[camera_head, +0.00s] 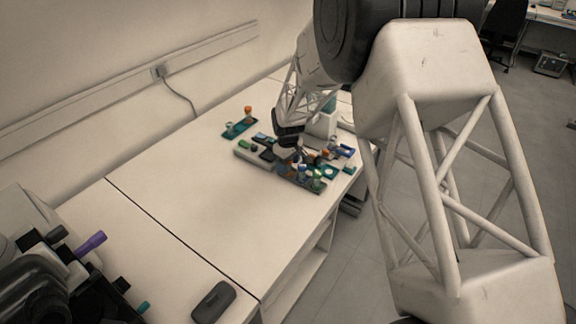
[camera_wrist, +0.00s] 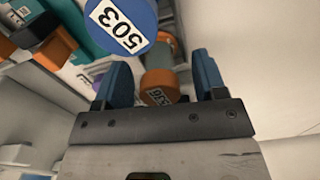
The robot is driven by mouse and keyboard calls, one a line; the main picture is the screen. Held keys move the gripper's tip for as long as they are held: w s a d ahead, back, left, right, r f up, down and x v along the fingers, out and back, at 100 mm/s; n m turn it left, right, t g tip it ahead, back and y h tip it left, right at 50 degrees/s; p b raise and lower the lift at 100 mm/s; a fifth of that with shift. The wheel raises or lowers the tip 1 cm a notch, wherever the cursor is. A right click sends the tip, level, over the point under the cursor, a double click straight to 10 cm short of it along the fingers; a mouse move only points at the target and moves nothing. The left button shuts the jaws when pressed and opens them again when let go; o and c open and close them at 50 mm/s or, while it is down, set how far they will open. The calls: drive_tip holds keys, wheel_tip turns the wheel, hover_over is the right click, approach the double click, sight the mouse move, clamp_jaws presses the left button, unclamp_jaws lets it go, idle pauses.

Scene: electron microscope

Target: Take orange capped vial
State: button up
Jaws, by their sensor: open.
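An orange capped vial (camera_wrist: 158,88) with a numbered label on its cap is in the wrist view. Its cap lies between the two blue fingers of my gripper (camera_wrist: 161,72), with a visible space on each side. My gripper is open. In the head view my gripper (camera_head: 289,150) is low over the cluster of racks on the bench, and the vial between its fingers cannot be made out there. Another orange cap (camera_head: 248,110) stands on a teal rack at the left of the cluster.
A blue cap (camera_wrist: 122,22) marked 503 is close beside the left finger. Orange and dark parts (camera_wrist: 52,48) lie further left. A green-topped vial (camera_head: 317,175) stands near the front bench edge. The white bench (camera_head: 190,200) is clear to the left of the racks.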

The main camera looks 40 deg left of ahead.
drive_tip(key=shift+f, duration=0.25)
drive_tip(key=shift+c, duration=0.3)
drive_tip(key=c, duration=1)
drive_tip(key=shift+o, duration=0.2)
drive_tip(key=shift+r, duration=0.2)
drive_tip(key=shift+r, duration=4.85)
